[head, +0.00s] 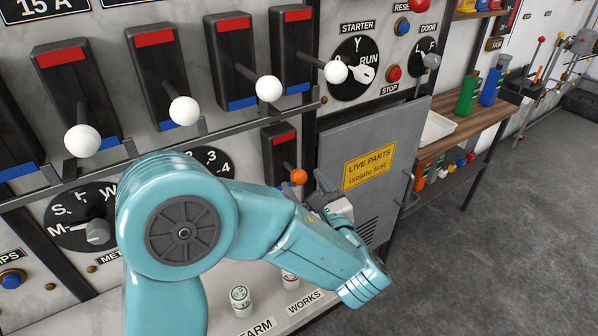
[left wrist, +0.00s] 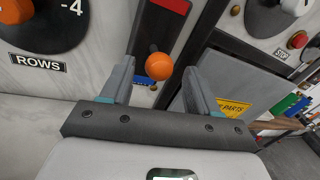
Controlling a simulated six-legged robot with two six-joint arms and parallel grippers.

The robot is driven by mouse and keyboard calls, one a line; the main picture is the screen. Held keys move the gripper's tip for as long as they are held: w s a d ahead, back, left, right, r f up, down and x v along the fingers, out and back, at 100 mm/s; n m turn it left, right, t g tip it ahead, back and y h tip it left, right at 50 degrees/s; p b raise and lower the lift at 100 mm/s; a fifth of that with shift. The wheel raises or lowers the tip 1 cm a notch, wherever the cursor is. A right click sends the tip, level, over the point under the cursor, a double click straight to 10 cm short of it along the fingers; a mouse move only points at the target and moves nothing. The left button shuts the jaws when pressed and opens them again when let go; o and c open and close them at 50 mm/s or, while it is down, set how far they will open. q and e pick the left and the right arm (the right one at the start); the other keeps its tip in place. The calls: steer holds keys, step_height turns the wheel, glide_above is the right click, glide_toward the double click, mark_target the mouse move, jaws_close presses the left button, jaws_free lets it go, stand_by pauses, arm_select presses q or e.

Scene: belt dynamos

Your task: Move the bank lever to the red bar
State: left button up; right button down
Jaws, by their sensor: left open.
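A lever with an orange ball knob (head: 298,176) stands out from a small dark switch housing on the marble panel, and I take it for the bank lever. A red bar (head: 283,138) crosses the top of its housing. The knob sits below this bar. The orange knob (left wrist: 158,66) and part of the red bar (left wrist: 172,5) also show in the left wrist view. My left gripper (head: 318,190) is open, just beside the knob. In the left wrist view the knob appears between the two spread fingers; I cannot tell how deep. My right gripper is not in view.
Several larger levers with white knobs (head: 268,88) stand out above and left. A grey cabinet door with a yellow label (head: 369,166) stands close to the gripper on the right. A wooden bench (head: 470,125) is farther right. Small jars (head: 241,298) stand on the ledge below.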

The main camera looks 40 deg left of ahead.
mark_target(301, 177)
arm_select(q)
steer(key=x, duration=0.3)
steer(key=shift+s+f, duration=0.1)
steer(key=shift+w+a, duration=0.2)
jaws_close()
steer(key=shift+r+h+p, duration=0.5)
steer(key=shift+r+p, duration=0.05)
steer(key=shift+p, duration=0.55)
steer(key=r+g+h+p, duration=0.1)
steer(key=h+p, duration=0.1)
steer(key=p, duration=0.1)
steer(key=a+r+n+g+h+p, duration=0.1)
steer(key=p, duration=0.2)
steer(key=shift+w+r+g+h+p, duration=0.2)
steer(key=shift+r+g+h+p, duration=0.15)
steer(key=shift+g+h+p, duration=0.05)
steer(key=shift+w+a+r+g+h+p, duration=0.15)
steer(key=shift+g+h+p, duration=0.25)
steer(key=shift+h+p, duration=0.4)
